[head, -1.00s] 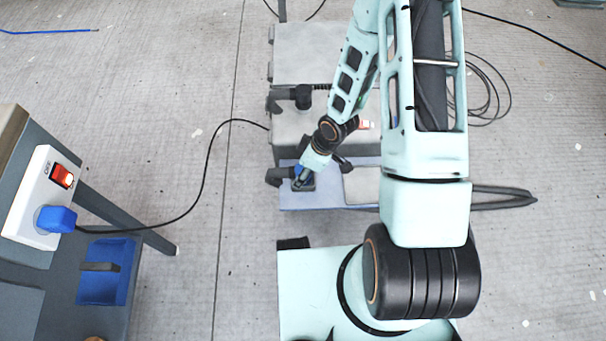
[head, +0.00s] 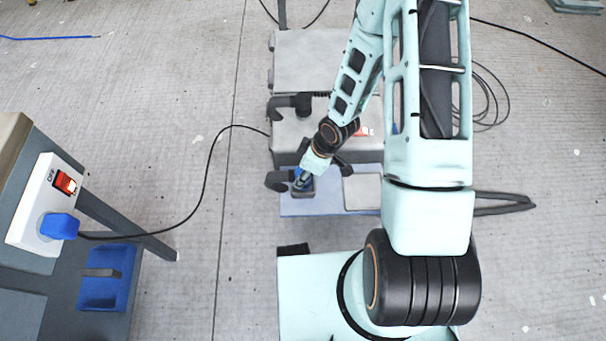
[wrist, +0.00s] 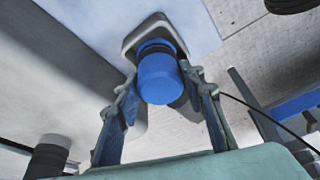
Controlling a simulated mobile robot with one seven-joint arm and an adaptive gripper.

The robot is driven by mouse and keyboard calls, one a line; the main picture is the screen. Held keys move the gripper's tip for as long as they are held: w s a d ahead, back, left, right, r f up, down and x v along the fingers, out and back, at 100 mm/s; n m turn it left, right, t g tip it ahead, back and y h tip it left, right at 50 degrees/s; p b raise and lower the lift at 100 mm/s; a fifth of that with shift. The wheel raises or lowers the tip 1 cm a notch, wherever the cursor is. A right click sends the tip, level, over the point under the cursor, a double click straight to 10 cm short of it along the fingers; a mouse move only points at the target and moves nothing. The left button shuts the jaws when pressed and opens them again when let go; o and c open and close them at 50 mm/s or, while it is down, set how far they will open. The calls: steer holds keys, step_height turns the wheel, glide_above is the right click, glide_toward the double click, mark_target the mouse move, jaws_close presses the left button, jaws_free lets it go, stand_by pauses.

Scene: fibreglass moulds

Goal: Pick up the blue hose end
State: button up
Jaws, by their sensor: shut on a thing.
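The blue hose end (wrist: 160,78) is a short blue cylinder with a rounded end. In the wrist view it stands out from a grey fitting with a rounded square base (wrist: 131,41). My gripper (wrist: 158,88) has one finger on each side of it and is shut on it. The hose end is still at the fitting. In the head view my gripper (head: 303,181) is low over the left part of the pale blue plate (head: 325,206), and the hose end is mostly hidden there.
Grey machine blocks (head: 312,60) stand behind the plate. At left is a bench with a white switch box (head: 33,225), a blue plug (head: 58,226) and a blue tray (head: 108,292). A black cable (head: 207,176) crosses the floor. A blue hose (head: 45,38) lies far left.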

steer(key=s+d+r+p, duration=0.3)
steer(key=s+r+p, duration=0.8)
steer(key=s+p, duration=0.2)
steer(key=shift+s+d+p, duration=0.25)
steer(key=shift+p, duration=0.3)
